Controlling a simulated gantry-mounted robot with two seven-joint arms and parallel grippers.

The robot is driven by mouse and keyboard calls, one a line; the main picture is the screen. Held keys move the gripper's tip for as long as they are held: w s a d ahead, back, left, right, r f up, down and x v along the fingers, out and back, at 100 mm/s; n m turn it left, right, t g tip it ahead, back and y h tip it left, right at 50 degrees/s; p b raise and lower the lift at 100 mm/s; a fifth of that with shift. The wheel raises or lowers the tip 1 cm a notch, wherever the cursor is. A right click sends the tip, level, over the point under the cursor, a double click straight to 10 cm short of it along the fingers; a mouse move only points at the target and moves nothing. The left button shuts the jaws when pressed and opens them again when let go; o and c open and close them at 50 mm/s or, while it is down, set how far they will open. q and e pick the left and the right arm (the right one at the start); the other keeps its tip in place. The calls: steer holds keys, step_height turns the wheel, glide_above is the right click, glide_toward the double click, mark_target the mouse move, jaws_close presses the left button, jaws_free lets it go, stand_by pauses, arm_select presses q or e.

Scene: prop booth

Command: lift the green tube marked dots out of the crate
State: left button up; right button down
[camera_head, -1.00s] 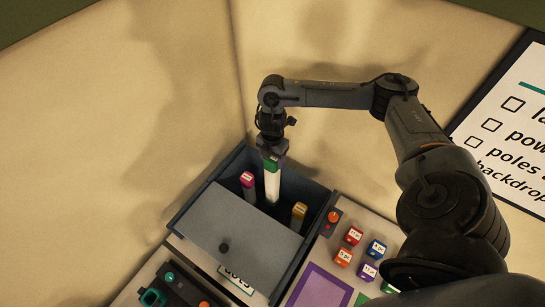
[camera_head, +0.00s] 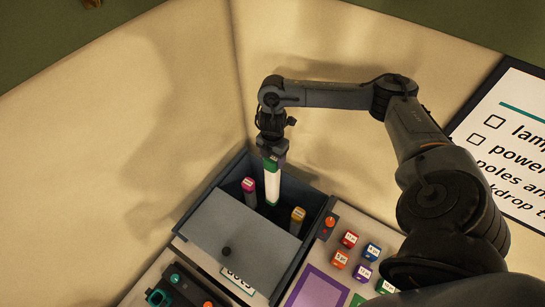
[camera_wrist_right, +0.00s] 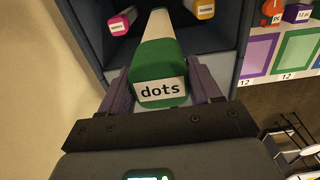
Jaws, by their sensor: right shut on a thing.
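The green tube marked dots (camera_head: 272,182) has a white middle and green ends. My right gripper (camera_head: 273,157) is shut on its top end and holds it nearly upright. In the right wrist view the "dots" label on the tube (camera_wrist_right: 159,91) faces the camera between both fingers (camera_wrist_right: 162,82). The tube's lower green end shows at the open back part of the blue-grey crate (camera_head: 319,207). I cannot tell whether that end clears the rim. My left gripper is not in view.
A pink-topped tube (camera_head: 249,190) and a yellow-topped tube (camera_head: 297,220) stand in the crate on either side. A grey lid (camera_head: 235,228) with a dark knob covers the front part. Several coloured blocks (camera_head: 349,240) lie to the right. Booth walls stand close behind.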

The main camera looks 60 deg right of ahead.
steer(key=shift+r, duration=2.65)
